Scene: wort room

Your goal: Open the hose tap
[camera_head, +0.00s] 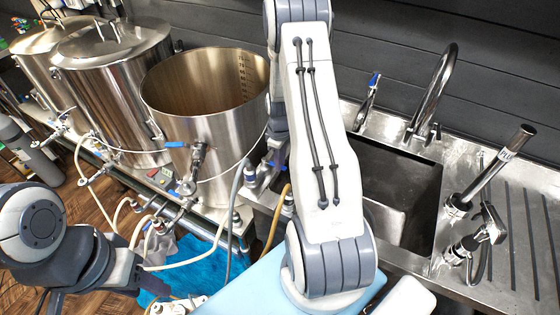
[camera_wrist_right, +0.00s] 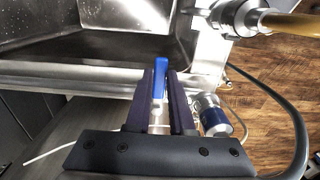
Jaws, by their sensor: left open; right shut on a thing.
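In the right wrist view, a blue lever handle (camera_wrist_right: 160,74) sits between the two dark fingers of my right gripper (camera_wrist_right: 161,85), which is shut on it. The lever is just below the front edge of the steel sink. I take it to be the hose tap's handle; the tap body is mostly hidden by the fingers. In the head view my right gripper (camera_head: 264,170) is partly hidden behind my right arm, between the open kettle and the sink. My left gripper (camera_head: 150,284) is low at the left, open and away from the tap, its fingertips hard to make out.
An open steel kettle (camera_head: 205,115) with a blue-handled valve (camera_head: 192,160) stands left of my right arm. A sink (camera_head: 400,190) with a tall faucet (camera_head: 432,95) is at right. Hoses (camera_head: 140,225) hang at the left. The wrist view shows a blue-ended fitting (camera_wrist_right: 215,120) beside the fingers.

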